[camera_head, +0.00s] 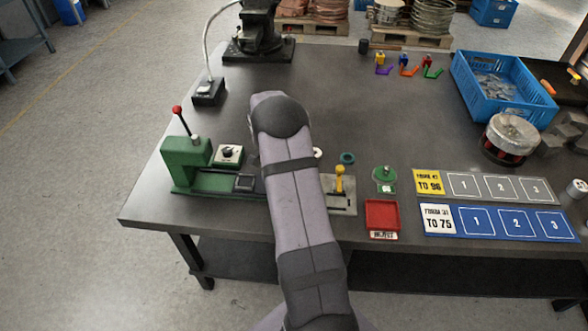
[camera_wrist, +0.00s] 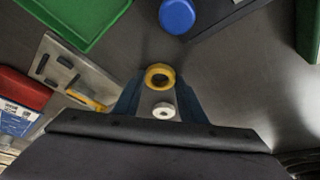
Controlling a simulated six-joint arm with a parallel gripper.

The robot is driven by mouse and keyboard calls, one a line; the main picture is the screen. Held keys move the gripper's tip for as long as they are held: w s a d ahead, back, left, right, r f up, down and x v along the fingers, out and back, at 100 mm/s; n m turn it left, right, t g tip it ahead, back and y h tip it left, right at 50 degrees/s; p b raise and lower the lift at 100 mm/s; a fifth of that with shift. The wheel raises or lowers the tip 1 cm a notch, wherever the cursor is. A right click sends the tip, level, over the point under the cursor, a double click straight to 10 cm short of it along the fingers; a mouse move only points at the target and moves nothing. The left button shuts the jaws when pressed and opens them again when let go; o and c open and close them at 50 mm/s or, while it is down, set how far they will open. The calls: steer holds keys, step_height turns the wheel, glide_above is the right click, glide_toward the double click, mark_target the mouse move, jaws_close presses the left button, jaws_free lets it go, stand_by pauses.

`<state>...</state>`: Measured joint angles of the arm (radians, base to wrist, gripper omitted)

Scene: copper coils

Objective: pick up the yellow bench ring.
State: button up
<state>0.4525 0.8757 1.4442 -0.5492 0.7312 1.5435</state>
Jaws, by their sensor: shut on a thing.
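The yellow bench ring (camera_wrist: 158,71) shows in the wrist view at the tips of my gripper (camera_wrist: 160,82), between its two bluish fingers. My gripper is shut on it. I cannot tell whether the ring is clear of the bench. In the head view my own arm hides the gripper and the yellow ring. A white ring (camera_wrist: 163,110) shows between the fingers in the wrist view, apart from the yellow ring; a white ring (camera_head: 318,152) also shows beside my arm in the head view.
A teal ring (camera_head: 348,158) lies right of my arm. A green lever press (camera_head: 187,160) stands left. A plate with a yellow lever (camera_head: 340,182), a red tray (camera_head: 382,215) and numbered boards (camera_head: 497,221) lie right. A blue crate (camera_head: 463,82) stands far right. The bench middle is mostly clear.

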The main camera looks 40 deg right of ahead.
step_height(320, 180, up, 10)
steer(key=b, duration=0.2)
stand_by(0.3)
steer(key=shift+a, duration=0.1)
steer(key=w+a+r+n+t, duration=0.1)
steer(key=w+a+r+n, duration=0.2)
steer(key=a, duration=0.4)
steer(key=w+a+r, duration=0.2)
steer(key=a+r, duration=0.2)
steer(key=a, duration=0.3)
steer(key=s+a+f+n+t+y, duration=0.2)
steer(key=s+a+f+n, duration=0.2)
steer(key=a+n, duration=0.3)
steer(key=s+a+f+n+t+y, duration=0.1)
steer(key=s+a+f+n+y, duration=0.1)
steer(key=s+a+f+n, duration=0.3)
steer(key=a+f+n, duration=0.1)
steer(key=a+n, duration=0.2)
steer(key=a, duration=0.2)
steer(key=shift+f+t, duration=0.2)
steer(key=shift+t, duration=0.2)
